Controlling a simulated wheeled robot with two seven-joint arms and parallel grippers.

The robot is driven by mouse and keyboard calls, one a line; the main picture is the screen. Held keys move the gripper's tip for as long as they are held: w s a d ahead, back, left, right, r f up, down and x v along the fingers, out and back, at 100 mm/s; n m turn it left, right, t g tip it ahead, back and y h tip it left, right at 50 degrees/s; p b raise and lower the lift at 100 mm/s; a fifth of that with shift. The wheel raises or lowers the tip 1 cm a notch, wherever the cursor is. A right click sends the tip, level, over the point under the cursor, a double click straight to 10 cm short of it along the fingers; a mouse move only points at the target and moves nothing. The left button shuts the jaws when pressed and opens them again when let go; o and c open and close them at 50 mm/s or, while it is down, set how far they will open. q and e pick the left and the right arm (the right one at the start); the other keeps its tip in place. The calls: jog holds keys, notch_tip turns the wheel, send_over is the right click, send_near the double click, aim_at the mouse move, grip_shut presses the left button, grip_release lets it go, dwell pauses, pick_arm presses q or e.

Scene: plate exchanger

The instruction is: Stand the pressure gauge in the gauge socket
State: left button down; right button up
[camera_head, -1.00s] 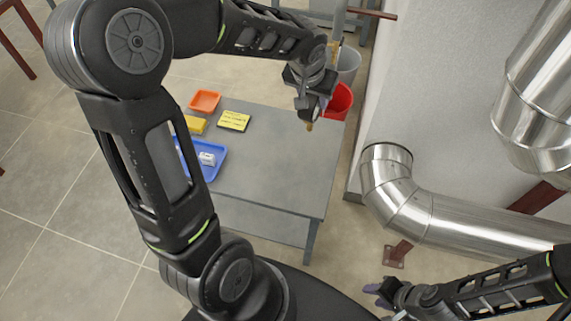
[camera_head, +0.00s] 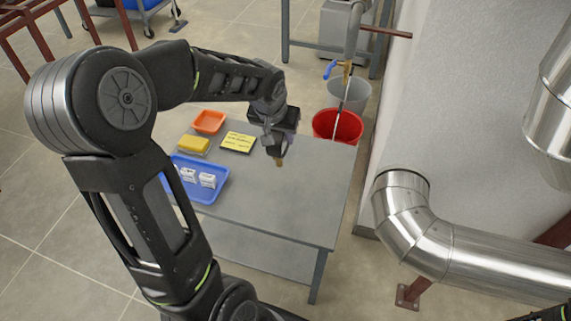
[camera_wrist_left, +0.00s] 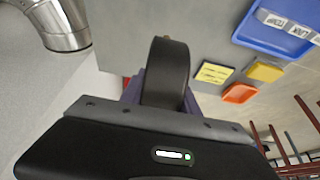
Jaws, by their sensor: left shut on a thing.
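My left gripper (camera_head: 274,143) is over the grey table, to the right of the yellow note. It is shut on the pressure gauge (camera_wrist_left: 166,70), a dark round body seen edge-on between purple finger pads in the left wrist view. In the head view the gauge's brass stem (camera_head: 279,162) points down below the fingers, and I cannot tell its height above the table. The gauge dial is hidden. I cannot clearly make out the gauge socket. My right gripper is out of view.
The grey table (camera_head: 290,215) holds a blue tray (camera_head: 205,163) with white labelled pieces, a yellow block (camera_head: 194,145), an orange container (camera_head: 209,122) and a yellow note (camera_head: 238,142). Red (camera_head: 338,125) and grey (camera_head: 360,92) buckets stand behind. A silver duct (camera_head: 415,225) is at right.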

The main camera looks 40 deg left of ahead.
pick_arm(q)
jog(key=shift+f, duration=2)
jog(key=shift+f+b, duration=0.55)
jog(key=shift+f, duration=1.3)
jog(key=shift+f, duration=0.15)
jog(key=c, duration=1.4)
grip_release()
jog(key=shift+f, duration=0.1)
jog(key=o, duration=0.5)
